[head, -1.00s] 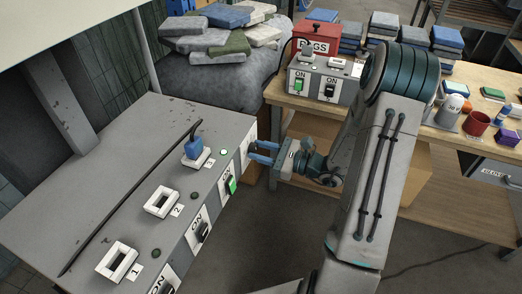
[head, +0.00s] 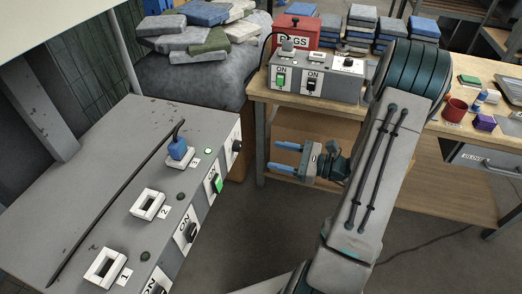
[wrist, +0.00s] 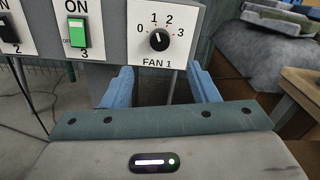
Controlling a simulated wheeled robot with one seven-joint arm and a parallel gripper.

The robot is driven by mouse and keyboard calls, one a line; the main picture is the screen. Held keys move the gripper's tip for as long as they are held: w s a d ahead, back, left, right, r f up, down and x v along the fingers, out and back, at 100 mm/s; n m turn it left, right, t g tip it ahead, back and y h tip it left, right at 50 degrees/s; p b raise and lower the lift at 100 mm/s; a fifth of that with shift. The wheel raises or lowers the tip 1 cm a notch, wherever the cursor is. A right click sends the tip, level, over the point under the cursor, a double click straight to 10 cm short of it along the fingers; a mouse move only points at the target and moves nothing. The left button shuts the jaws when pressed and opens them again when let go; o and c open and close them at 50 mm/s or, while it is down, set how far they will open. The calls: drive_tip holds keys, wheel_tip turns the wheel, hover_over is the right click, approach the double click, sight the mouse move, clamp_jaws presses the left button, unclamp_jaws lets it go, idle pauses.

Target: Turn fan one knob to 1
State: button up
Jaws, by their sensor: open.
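The fan one knob (wrist: 159,40) is a round black dial on a white plate labelled FAN 1, marked 0 to 3. Its white mark points up and slightly left, roughly toward the 1. In the head view the knob (head: 236,146) sits at the far right end of the grey console's front. My gripper (head: 273,157) is open and empty, to the right of the knob and apart from it. In the wrist view its blue fingers (wrist: 160,82) stand spread below the knob, one on each side of it.
A green switch (wrist: 77,32) labelled 3 is left of the knob. The grey console (head: 95,205) carries white sockets and a blue plug (head: 178,150). A wooden workbench (head: 258,95) with another switch box (head: 315,80) stands behind my gripper. Open floor lies between.

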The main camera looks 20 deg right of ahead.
drive_tip(key=shift+v, duration=1.7)
drive_tip(key=shift+a, duration=0.1)
drive_tip(key=s+a+r+n+g+h+p, duration=0.5)
drive_tip(key=s+a+r+n+g+p, duration=0.3)
drive_tip(key=a+r+n+g, duration=0.4)
drive_tip(key=s+r+n+t+h+p, duration=0.4)
drive_tip(key=r+n+h, duration=0.5)
drive_tip(key=r, duration=0.3)
drive_tip(key=shift+d+r+n+h+p, duration=0.2)
drive_tip(key=shift+d+n+h+p, duration=0.15)
drive_tip(key=shift+n+p, duration=0.55)
drive_tip(key=shift+s, duration=0.1)
